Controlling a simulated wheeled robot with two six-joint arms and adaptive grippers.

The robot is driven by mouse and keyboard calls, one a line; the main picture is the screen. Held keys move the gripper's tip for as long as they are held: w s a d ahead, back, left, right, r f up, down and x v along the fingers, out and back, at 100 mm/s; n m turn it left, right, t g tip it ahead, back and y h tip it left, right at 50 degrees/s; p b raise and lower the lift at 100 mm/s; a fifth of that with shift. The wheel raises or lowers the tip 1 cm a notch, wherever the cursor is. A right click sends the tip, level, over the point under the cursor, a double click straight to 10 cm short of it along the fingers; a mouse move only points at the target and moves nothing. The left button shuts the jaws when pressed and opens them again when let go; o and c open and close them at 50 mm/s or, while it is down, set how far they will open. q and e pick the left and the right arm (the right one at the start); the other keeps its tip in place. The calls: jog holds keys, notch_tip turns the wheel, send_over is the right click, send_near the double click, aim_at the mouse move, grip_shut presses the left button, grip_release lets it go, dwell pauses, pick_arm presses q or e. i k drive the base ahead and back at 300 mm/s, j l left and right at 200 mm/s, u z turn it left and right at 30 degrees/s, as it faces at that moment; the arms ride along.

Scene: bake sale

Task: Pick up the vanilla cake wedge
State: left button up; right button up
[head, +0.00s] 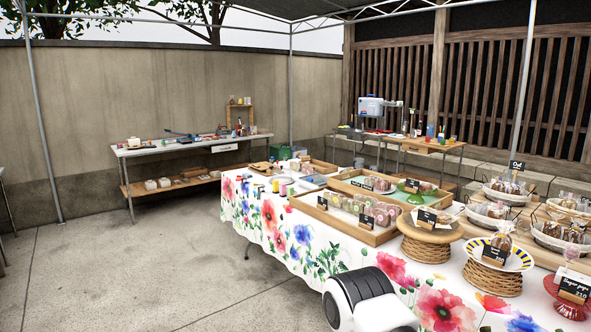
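I cannot make out a vanilla cake wedge for sure in the head view; the goods are small and partly hidden by cards and wrappers. Baked goods stand on a long table with a flowered cloth (305,245). A round wooden stand (428,236) near the front holds a dark price card and something pale behind it. A blue-and-yellow rimmed plate (519,262) to its right holds a wrapped item. Neither of my grippers is in view. A black-and-white part of my own arm shows at the bottom, in front of the cloth.
Wooden trays, one in front (367,235) with several wrapped goods, line the table's left half. Wire baskets (484,215) and a red stand (568,309) fill the right. A white-topped table (190,145) stands by the back wall. The concrete floor (130,265) at left is clear.

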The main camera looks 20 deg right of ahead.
aim_at(294, 165)
jog(key=i+u, duration=0.1)
jog(key=i, duration=3.6)
